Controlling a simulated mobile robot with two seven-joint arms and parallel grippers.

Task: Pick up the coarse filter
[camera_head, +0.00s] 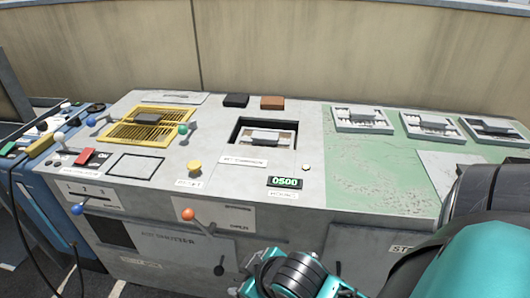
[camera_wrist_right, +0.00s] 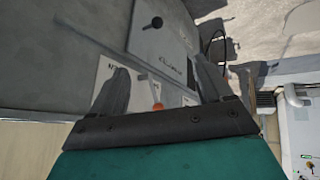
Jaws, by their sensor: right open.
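Three pale trays stand on the green area at the right of the grey bench: a left tray (camera_head: 338,127), a middle tray (camera_head: 407,133) and a right tray (camera_head: 476,138). Each holds a filter-like block. No readable label tells which is the coarse filter. Another pale-framed block (camera_head: 264,137) sits in the dark square recess at the bench's middle. My right gripper (camera_wrist_right: 160,82) is open and empty in the right wrist view, facing the bench's front panel. In the head view its arm is low, in front of the bench and below the trays. My left gripper is out of view.
A yellow grille (camera_head: 120,128) with a dark block lies at the left of the bench. An orange-knobbed lever (camera_head: 188,214) juts from the front; its knob also shows between my fingers in the wrist view (camera_wrist_right: 158,106). Dark (camera_head: 236,100) and brown (camera_head: 272,102) blocks lie behind the recess.

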